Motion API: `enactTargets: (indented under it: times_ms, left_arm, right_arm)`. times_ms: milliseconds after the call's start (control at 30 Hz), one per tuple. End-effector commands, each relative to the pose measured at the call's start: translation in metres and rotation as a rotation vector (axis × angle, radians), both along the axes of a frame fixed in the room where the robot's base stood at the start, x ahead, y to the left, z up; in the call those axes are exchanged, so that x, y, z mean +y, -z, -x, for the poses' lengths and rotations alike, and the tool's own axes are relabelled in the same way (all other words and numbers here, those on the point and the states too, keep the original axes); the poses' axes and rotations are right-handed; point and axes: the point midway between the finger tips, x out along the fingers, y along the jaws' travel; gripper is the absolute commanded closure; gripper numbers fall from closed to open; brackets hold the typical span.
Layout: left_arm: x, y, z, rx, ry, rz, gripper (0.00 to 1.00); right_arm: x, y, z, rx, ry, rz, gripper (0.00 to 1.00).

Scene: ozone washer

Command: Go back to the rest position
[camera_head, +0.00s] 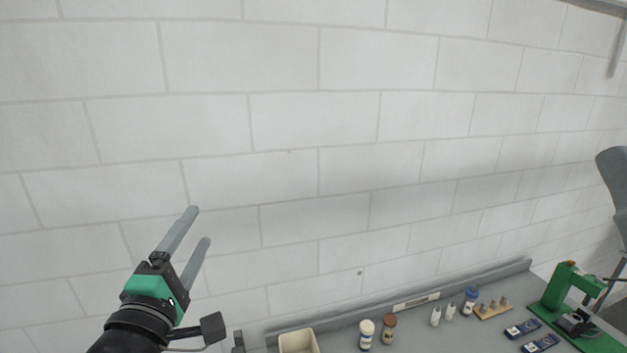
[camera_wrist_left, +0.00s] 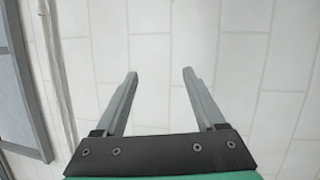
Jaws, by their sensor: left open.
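My left gripper (camera_head: 201,226) is raised in front of the white block wall at the lower left of the head view. Its two grey fingers point up and are apart, with nothing between them. My right gripper does not show in either view.
A grey bench (camera_head: 345,338) runs along the wall at the lower right. On it stand a cream bin (camera_head: 298,342), several small bottles, a wooden block with pegs (camera_head: 493,309), blue boxes (camera_head: 523,328) and a green device (camera_head: 560,287). The space around my left gripper is clear.

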Motion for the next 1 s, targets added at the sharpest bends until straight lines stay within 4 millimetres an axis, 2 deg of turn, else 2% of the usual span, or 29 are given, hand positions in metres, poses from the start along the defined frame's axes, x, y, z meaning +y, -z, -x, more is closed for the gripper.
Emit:
enactTargets:
  times_ms: [33, 100, 167, 200, 300, 333, 433, 567, 1000]
  left_arm:
    - [-0.008, -0.038, 0.027, -0.113, -0.014, -0.121, 0.28]
    - [-0.015, -0.083, 0.070, -0.266, -0.073, -0.318, 0.28]
    - [-0.016, -0.118, 0.111, -0.395, -0.163, -0.498, 0.28]
    - [-0.014, -0.137, 0.141, -0.475, -0.248, -0.630, 0.28]
    - [-0.012, -0.166, 0.197, -0.595, -0.474, -0.937, 0.28]
    - [-0.011, -0.169, 0.206, -0.607, -0.531, -1.017, 0.28]
    - [-0.011, -0.171, 0.209, -0.586, -0.662, -1.238, 0.28]
    - [-0.011, -0.171, 0.208, -0.564, -0.742, -1.382, 0.28]
    - [-0.011, -0.171, 0.207, -0.558, -0.754, -1.405, 0.28]
  right_arm:
    - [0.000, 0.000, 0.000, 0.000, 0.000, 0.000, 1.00]
    - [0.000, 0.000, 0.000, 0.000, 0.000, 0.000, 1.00]
    - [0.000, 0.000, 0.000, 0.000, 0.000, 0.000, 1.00]
    - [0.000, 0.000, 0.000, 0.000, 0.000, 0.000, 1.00]
    - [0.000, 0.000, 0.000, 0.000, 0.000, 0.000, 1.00]
    - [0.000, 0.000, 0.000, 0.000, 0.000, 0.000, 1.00]
    - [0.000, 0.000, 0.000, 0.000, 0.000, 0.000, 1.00]
    - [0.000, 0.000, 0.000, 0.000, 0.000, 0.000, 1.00]
    - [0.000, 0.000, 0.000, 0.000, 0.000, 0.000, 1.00]
